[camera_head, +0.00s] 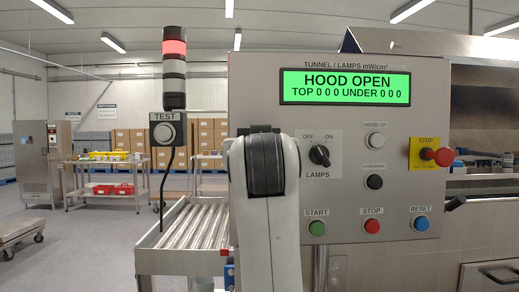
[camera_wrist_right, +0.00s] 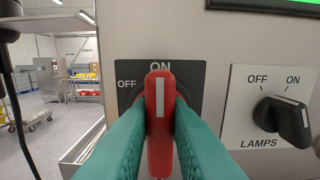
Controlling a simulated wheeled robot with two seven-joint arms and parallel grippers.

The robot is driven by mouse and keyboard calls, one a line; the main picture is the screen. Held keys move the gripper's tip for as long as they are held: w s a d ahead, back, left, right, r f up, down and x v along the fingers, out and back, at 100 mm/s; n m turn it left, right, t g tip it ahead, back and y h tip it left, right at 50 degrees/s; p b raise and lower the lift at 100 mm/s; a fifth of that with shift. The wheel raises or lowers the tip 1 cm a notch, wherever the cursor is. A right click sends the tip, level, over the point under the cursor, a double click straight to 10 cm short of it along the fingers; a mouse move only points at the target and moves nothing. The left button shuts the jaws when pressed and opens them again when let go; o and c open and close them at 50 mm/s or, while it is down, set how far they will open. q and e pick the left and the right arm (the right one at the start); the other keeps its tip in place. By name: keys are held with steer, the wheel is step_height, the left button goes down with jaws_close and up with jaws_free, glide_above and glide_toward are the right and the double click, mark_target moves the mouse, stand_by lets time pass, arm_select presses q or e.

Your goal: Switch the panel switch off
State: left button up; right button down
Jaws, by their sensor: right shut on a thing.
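The red panel switch handle (camera_wrist_right: 161,145) stands upright on a dark plate (camera_wrist_right: 190,72) in the right wrist view. Its white line points up toward the ON label, and OFF is at the upper left. My right gripper (camera_wrist_right: 160,112) has its two teal fingers on either side of the handle, shut on it. In the head view my own arm covers this switch and the gripper. My left gripper is in neither view.
Right of the red switch is the black LAMPS knob (camera_wrist_right: 285,119), close to the fingers. The head view shows START (camera_head: 317,228), STOP (camera_head: 372,226) and RESET (camera_head: 421,223) buttons and a red emergency stop (camera_head: 442,156). The green display (camera_head: 345,87) reads HOOD OPEN.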

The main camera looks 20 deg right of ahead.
steer(key=shift+n, duration=0.4)
steer(key=shift+w+a+f+n+p, duration=0.15)
steer(key=shift+n+p, duration=1.6)
steer(key=shift+n, duration=1.1)
steer(key=shift+s+a+f+n+p, duration=0.1)
steer(key=shift+n+p, duration=1.7)
steer(key=shift+n, duration=1.1)
steer(key=shift+w+a+f+n+p, duration=0.15)
steer(key=shift+n+p, duration=1.6)
steer(key=shift+n, duration=1.1)
steer(key=shift+s, duration=0.1)
steer(key=c, duration=1.4)
jaws_free()
steer(key=shift+o, duration=0.2)
